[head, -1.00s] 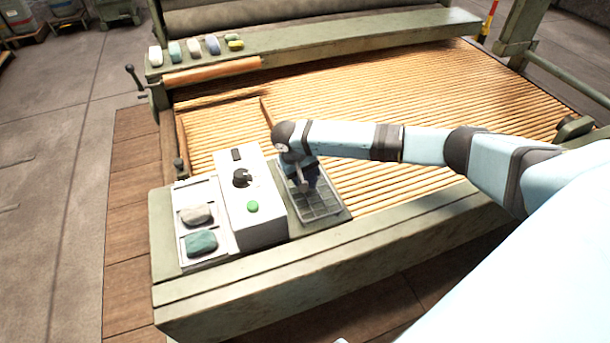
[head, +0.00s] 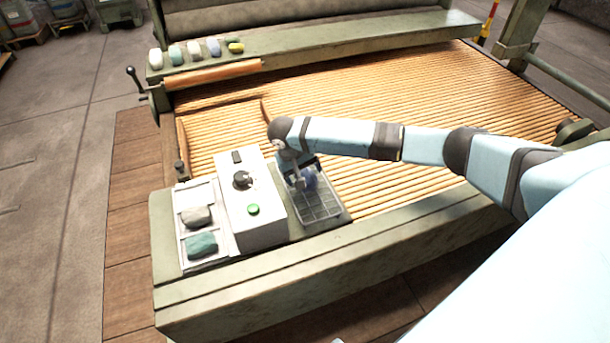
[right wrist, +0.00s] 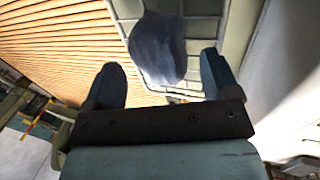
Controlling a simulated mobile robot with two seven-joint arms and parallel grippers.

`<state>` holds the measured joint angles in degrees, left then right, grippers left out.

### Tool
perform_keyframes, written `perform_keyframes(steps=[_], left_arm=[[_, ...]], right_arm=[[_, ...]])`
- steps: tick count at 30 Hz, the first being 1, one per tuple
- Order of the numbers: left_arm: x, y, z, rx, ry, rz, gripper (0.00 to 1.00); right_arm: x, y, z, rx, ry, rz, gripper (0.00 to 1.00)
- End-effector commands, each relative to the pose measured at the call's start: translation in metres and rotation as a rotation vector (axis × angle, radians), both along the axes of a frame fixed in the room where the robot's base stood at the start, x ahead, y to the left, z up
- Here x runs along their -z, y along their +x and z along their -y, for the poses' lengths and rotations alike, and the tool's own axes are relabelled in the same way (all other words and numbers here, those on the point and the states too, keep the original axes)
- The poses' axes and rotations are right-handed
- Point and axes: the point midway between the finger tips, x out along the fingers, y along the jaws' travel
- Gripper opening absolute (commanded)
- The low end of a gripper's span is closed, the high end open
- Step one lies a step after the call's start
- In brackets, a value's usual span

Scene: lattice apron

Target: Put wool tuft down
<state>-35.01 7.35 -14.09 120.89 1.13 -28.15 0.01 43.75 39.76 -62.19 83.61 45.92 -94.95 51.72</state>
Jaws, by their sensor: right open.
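A dark blue wool tuft (head: 311,180) lies at the far part of a wire-grid tray (head: 320,209). My right gripper (head: 299,181) is over that tray, just left of the tuft, and partly hides it. In the right wrist view the tuft (right wrist: 158,48) appears slate blue, just beyond the spread fingers (right wrist: 160,72), with a gap on each side. The right gripper is open and holds nothing. The grid tray also shows in the right wrist view (right wrist: 203,30). My left gripper is not in view.
A white control box (head: 262,232) with a black knob and green button stands left of the grid tray. Farther left, a white two-part tray holds a grey tuft (head: 196,216) and a teal tuft (head: 202,246). Several tufts line the back rail. The slatted apron (head: 400,105) is mostly clear.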

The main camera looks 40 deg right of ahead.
Motion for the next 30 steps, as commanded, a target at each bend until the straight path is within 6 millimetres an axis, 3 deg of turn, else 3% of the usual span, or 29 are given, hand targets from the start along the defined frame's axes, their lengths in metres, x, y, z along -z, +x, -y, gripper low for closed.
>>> perform_keyframes(steps=[1, 6, 12, 18, 30], left_arm=[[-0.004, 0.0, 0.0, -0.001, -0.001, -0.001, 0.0], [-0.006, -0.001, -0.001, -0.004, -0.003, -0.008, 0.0], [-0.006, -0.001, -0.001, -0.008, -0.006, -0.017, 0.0], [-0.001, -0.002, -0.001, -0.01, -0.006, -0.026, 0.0], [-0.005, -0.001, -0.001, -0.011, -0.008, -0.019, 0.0]], right_arm=[[-0.014, 0.001, -0.004, -0.002, 0.003, 0.002, 0.81], [-0.05, 0.004, -0.015, -0.001, 0.002, 0.003, 0.81], [-0.08, 0.006, -0.024, 0.0, 0.002, 0.001, 0.81], [-0.091, 0.007, -0.027, 0.001, 0.001, 0.001, 0.81], [-0.091, 0.007, -0.027, 0.001, 0.0, 0.0, 0.81]])
